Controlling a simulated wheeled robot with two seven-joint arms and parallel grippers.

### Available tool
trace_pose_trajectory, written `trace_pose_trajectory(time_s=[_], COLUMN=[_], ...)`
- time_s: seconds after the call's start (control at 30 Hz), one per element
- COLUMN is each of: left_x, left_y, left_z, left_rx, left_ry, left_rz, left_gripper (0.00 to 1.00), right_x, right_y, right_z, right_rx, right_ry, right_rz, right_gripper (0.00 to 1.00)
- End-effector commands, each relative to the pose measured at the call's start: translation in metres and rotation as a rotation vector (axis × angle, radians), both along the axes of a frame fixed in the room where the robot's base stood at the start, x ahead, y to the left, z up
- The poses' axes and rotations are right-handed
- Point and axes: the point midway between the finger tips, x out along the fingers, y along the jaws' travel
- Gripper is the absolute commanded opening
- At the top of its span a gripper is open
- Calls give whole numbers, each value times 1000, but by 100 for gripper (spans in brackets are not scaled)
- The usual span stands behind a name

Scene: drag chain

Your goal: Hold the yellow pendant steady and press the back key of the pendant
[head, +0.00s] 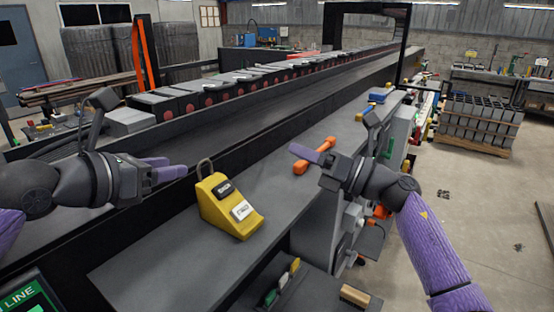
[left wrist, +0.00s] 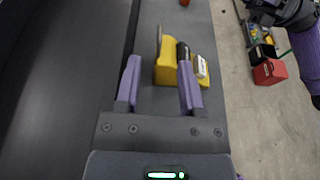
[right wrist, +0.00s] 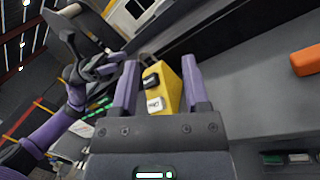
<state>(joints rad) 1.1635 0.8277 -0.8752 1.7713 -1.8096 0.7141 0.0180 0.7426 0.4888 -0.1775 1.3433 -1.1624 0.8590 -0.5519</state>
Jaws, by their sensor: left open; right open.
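The yellow pendant (head: 228,208) stands on the grey bench ledge, with a dark key (head: 224,188) above a white key (head: 241,210) on its sloped face and a loop at its top. My left gripper (head: 178,168) is open and empty, left of the pendant and apart from it. In the left wrist view the pendant (left wrist: 170,69) shows beyond and between the fingers (left wrist: 158,82). My right gripper (head: 302,156) is open and empty, up and right of the pendant. In the right wrist view the pendant (right wrist: 172,84) shows between the open fingers (right wrist: 158,82), beyond them. The key lettering is too small to read surely.
An orange handled object (head: 314,158) lies on the ledge (head: 150,262) near my right gripper. The long conveyor trough (head: 200,140) runs behind the pendant. A tray with small items (head: 288,282) sits below the ledge's front edge. The ledge around the pendant is clear.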

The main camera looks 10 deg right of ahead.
Motion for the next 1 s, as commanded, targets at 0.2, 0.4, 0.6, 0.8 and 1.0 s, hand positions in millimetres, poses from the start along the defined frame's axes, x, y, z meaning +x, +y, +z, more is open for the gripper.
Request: trace_pose_trajectory(time_s=[0.2, 0.4, 0.6, 0.8, 1.0], left_x=[0, 7, 37, 61, 67], left_y=[0, -7, -38, -61, -67], left_z=[0, -3, -16, -27, -30], left_rx=[0, -2, -2, -2, 0], left_ry=[0, 0, 2, 2, 0], left_rz=[0, -2, -2, 1, 1], left_gripper=[50, 50, 50, 50, 50], right_x=[-43, -49, -49, -49, -49], right_y=[64, 58, 58, 59, 59], right_z=[21, 19, 18, 19, 19], right_rx=[-902, -1147, -1144, -1141, -1139], right_ry=[-328, -367, -365, -364, -363], right_rz=[306, 343, 343, 343, 343], right_gripper=[59, 59, 59, 59, 59])
